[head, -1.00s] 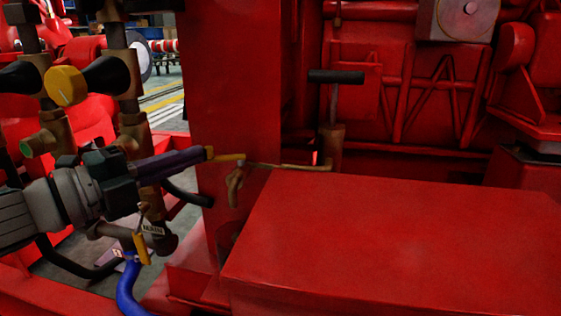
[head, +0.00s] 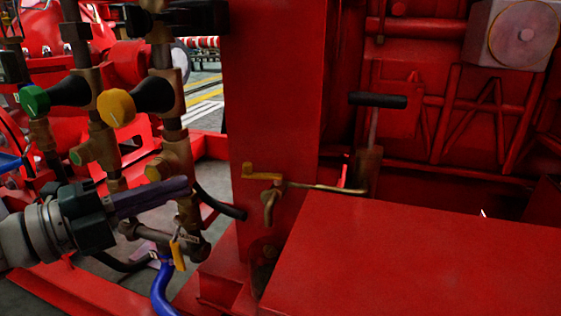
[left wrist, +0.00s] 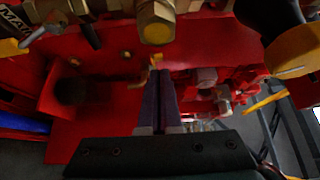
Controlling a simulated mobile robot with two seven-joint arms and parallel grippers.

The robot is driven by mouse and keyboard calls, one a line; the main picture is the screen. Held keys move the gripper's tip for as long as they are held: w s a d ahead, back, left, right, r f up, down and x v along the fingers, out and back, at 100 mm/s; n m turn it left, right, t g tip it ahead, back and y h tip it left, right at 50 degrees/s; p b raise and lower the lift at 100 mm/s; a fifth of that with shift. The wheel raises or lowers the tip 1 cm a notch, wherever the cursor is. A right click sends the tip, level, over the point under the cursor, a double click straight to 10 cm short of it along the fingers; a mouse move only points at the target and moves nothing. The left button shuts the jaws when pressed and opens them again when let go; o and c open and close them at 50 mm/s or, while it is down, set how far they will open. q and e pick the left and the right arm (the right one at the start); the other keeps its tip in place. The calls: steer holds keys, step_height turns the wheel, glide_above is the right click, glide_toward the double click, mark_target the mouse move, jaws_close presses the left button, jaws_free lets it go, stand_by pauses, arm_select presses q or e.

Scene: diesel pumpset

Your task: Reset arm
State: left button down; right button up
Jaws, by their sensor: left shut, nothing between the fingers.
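My left gripper (head: 187,187) comes in from the left in the head view. Its two purple fingers are closed together with nothing between them. In the left wrist view the fingers (left wrist: 165,78) lie side by side and point away from the camera. The fingertips are near the brass pipework and apart from the brass lever (head: 270,186) on the red post (head: 270,110). My right gripper is in neither view.
Valves with a yellow knob (head: 116,108) and a green knob (head: 34,101) stand behind my left gripper. A blue hose (head: 164,290) and a yellow tag (head: 178,255) hang below it. A red box (head: 420,260) fills the lower right. A black-handled lever (head: 378,101) stands behind the box.

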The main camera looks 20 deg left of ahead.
arm_select(q)
steer(key=shift+s+a, duration=0.35)
steer(key=shift+s, duration=0.15)
